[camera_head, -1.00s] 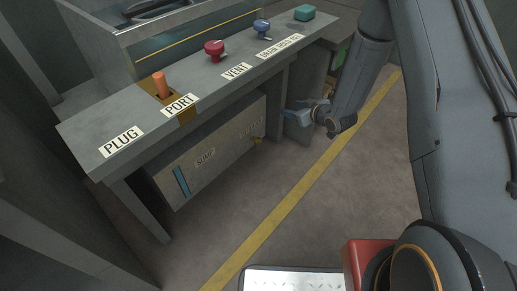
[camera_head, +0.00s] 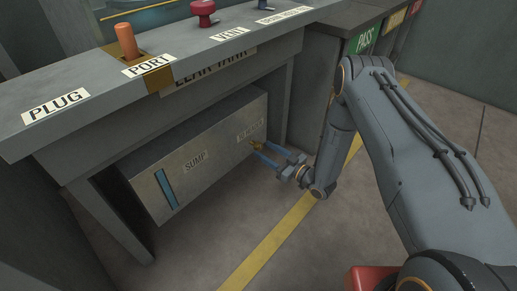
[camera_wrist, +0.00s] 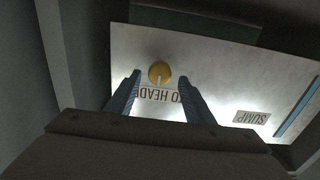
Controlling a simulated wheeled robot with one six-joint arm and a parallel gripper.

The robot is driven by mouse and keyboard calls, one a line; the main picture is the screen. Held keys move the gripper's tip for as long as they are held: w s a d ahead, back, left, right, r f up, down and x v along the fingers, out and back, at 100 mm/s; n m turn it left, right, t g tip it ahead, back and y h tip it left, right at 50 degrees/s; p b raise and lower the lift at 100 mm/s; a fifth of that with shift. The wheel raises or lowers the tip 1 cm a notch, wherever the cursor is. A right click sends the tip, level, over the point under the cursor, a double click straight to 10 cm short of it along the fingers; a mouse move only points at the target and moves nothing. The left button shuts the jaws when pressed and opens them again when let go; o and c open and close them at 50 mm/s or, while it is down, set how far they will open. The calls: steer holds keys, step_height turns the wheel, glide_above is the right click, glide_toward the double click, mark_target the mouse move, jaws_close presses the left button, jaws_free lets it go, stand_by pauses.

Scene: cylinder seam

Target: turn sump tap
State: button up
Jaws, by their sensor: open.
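The sump (camera_head: 195,163) is a grey metal box under the bench, with a SUMP label and a blue sight strip. Its tap (camera_head: 256,145) is a small brass knob at the right end of the front face, by a second label partly hidden by my gripper. In the wrist view the tap (camera_wrist: 159,72) is a round yellow knob with a pale line on it. My gripper (camera_head: 262,152) is open, its blue fingers pointing at the tap. In the wrist view the fingers (camera_wrist: 158,82) stand either side of the knob; I cannot tell whether they touch it.
The bench top (camera_head: 195,75) overhangs the sump and carries an orange plug (camera_head: 126,40) and a red knob (camera_head: 203,10). A bench leg (camera_head: 275,100) stands just right of the tap. The floor in front is clear, with a yellow line (camera_head: 275,240).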

mark_target(260, 147)
steer(key=shift+b+x, duration=0.8)
steer(key=shift+x, duration=1.45)
steer(key=c, duration=1)
